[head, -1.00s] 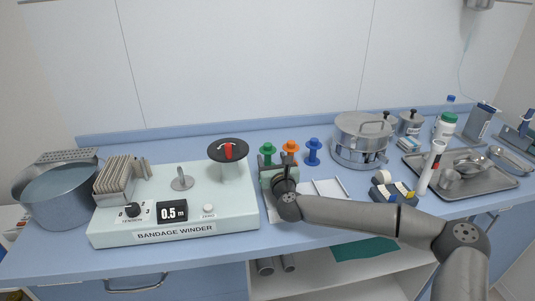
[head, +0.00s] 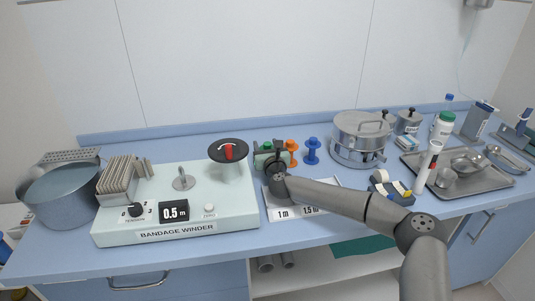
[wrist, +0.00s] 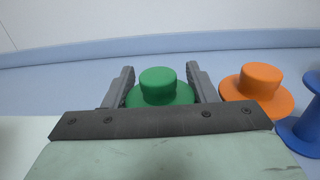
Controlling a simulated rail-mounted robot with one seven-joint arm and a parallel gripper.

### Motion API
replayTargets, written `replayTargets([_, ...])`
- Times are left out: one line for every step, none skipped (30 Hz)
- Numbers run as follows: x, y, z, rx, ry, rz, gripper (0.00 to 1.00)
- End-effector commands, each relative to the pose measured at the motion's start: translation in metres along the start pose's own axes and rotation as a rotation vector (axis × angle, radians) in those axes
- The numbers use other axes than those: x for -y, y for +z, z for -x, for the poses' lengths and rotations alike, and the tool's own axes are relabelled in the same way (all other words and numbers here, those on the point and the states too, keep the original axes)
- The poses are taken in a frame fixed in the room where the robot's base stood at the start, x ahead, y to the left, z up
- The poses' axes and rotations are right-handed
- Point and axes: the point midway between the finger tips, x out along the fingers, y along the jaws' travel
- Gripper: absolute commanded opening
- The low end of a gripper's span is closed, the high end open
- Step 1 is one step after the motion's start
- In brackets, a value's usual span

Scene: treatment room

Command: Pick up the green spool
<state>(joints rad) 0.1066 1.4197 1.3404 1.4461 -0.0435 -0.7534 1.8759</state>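The green spool (wrist: 158,84) stands upright in the wrist view, between the two fingers of my gripper (wrist: 160,80). The fingers are spread, with one on each side of the spool, and a gap shows between the spool's upper part and each finger. The spool's lower part is hidden behind the gripper's body. In the head view my gripper (head: 272,160) is at the back of the counter and covers most of the green spool (head: 266,145); only its top shows.
An orange spool (wrist: 259,84) stands close to the right finger, with a blue spool (wrist: 309,115) further right. The bandage winder (head: 225,217) is to the left. A white marked tray (head: 290,213) lies in front, and a steel pot (head: 361,137) stands to the right.

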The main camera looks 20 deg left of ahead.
Motion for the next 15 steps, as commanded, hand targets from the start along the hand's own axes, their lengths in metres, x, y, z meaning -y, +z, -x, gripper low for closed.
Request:
replayTargets([0.0002, 0.0, 0.0001, 0.0, 0.0, 0.0, 0.35])
replayTargets([0.0002, 0.0, 0.0001, 0.0, 0.0, 0.0, 0.3])
replayTargets([0.0002, 0.0001, 0.0001, 0.0, 0.0, 0.0, 0.29])
replayTargets([0.0001, 0.0002, 0.0001, 0.0, 0.0, 0.0, 0.29])
replayTargets([0.0002, 0.0003, 0.0001, 0.0, 0.0, 0.0, 0.29])
replayTargets([0.0002, 0.0003, 0.0002, 0.0, 0.0, 0.0, 0.29])
replayTargets([0.0002, 0.0003, 0.0002, 0.0, 0.0, 0.0, 0.29])
replayTargets([0.0002, 0.0003, 0.0002, 0.0, 0.0, 0.0, 0.29])
replayTargets([0.0001, 0.0004, 0.0002, 0.0, 0.0, 0.0, 0.29])
replayTargets([0.0001, 0.0006, 0.0002, 0.0, 0.0, 0.0, 0.29])
replayTargets([0.0001, 0.001, 0.0002, 0.001, 0.0, 0.0, 0.29])
replayTargets([0.0001, 0.0021, 0.0002, 0.001, 0.0, 0.0, 0.29])
replayTargets([0.0001, 0.0033, 0.0002, 0.001, 0.0, 0.001, 0.29])
replayTargets([0.0001, 0.0048, 0.0001, 0.002, 0.0, 0.001, 0.29])
replayTargets([0.0001, 0.0076, 0.0001, 0.002, 0.0, 0.001, 0.29])
